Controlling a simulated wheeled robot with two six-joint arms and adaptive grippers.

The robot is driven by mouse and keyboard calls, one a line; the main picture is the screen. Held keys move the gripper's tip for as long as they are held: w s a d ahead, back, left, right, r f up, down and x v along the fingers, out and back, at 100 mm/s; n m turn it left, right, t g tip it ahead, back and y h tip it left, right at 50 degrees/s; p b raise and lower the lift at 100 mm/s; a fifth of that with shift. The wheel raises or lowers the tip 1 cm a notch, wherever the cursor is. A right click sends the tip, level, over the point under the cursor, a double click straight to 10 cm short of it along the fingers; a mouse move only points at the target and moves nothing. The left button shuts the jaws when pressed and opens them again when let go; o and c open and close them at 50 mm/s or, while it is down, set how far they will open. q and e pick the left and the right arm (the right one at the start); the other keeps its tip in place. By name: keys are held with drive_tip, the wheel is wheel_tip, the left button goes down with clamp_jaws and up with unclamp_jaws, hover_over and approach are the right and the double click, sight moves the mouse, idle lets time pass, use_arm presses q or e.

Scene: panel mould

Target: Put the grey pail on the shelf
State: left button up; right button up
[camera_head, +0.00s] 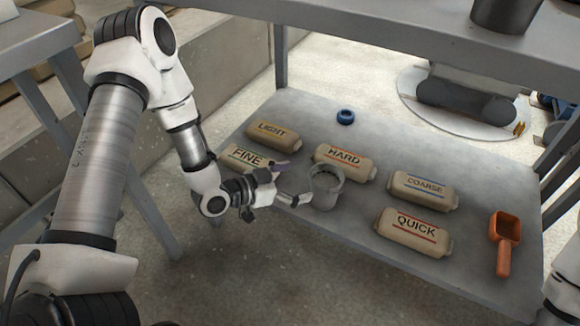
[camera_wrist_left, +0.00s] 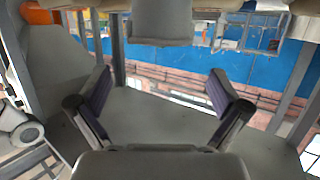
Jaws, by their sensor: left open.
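The grey pail (camera_head: 327,190) stands upright on the grey lower shelf (camera_head: 465,260) in the head view, among labelled bags. My left gripper (camera_head: 296,181) is just left of the pail, with its fingers apart and pointing toward it. Nothing shows held in it; whether a fingertip touches the pail cannot be told. In the left wrist view both fingers of this gripper (camera_wrist_left: 158,105) are spread wide with a gap between them. The pail cannot be surely made out there. Only a piece of my right arm shows at the lower right of the head view; its gripper is out of view.
Bags marked HARD (camera_head: 345,161), FINE (camera_head: 246,157), LIGHT (camera_head: 272,133), COARSE (camera_head: 423,190) and QUICK (camera_head: 414,231) lie around the pail. An orange scoop (camera_head: 505,229) and a blue ring (camera_head: 345,117) lie farther off. The upper tabletop (camera_head: 400,38) holds a dark pail (camera_head: 506,13).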

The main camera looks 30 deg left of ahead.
use_arm(q)
drive_tip(key=s+f+n+g+y, duration=0.25)
drive_tip(key=s+f, duration=0.25)
drive_tip(key=f, duration=0.3)
drive_tip(key=s+a+f+n+g+y, duration=0.1)
drive_tip(key=s+f+n+g+y, duration=0.1)
drive_tip(key=s, duration=0.8)
drive_tip(key=s+a+f+n+g+y, duration=0.1)
drive_tip(key=s+f+n+g+y, duration=0.2)
drive_tip(key=s+f+g, duration=0.4)
drive_tip(key=s+f+y, duration=0.1)
drive_tip(key=s, duration=0.3)
drive_tip(key=shift+s+a+f, duration=0.15)
drive_tip(key=shift+f, duration=0.2)
